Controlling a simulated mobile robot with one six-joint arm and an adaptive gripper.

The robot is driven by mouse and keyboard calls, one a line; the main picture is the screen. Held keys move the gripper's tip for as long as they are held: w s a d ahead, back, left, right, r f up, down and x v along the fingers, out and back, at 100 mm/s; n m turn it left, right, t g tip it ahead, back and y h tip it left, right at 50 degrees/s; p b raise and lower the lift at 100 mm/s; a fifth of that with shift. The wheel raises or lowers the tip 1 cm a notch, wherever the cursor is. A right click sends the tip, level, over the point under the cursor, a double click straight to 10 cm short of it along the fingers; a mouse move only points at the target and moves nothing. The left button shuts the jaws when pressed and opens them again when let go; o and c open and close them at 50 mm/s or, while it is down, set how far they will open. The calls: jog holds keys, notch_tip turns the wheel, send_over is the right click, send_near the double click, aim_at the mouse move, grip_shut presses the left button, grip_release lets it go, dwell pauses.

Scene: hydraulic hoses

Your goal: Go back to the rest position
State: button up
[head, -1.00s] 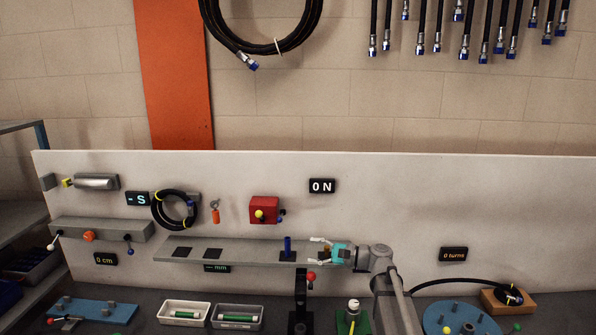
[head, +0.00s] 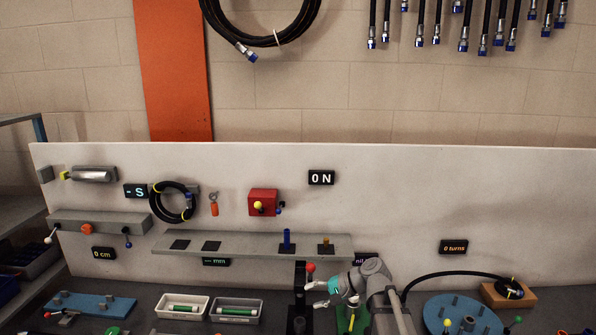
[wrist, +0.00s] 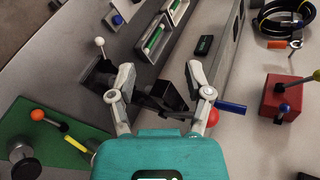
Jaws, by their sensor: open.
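My gripper (head: 318,294) is open and empty in the head view, in front of the shelf and close to the black stand with the red ball knob (head: 310,268). In the wrist view my gripper (wrist: 160,87) shows its two fingers spread apart with nothing held between them. A black fixture (wrist: 160,98) lies beyond the fingers there. A blue peg (head: 287,240) and a brass-coloured piece (head: 325,245) stand on the grey shelf (head: 255,246), apart from my gripper.
A green board (wrist: 50,145) lies below my gripper. A blue round plate (head: 463,312) and a wooden block with a hose (head: 508,292) are at the right. A red box (head: 263,202) is on the panel.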

jog(key=s+d+f+n+g+h+b, duration=0.2)
jog(key=s+d+f+n+h+b, duration=0.3)
jog(key=s+d+f+h, duration=0.6)
jog(key=s+d+f, duration=0.1)
jog(key=s+f, duration=0.2)
jog(key=shift+s+d+f+n+h, duration=0.2)
jog(key=shift+s+f+n+h, duration=0.1)
jog(key=shift+s+f+n, duration=0.1)
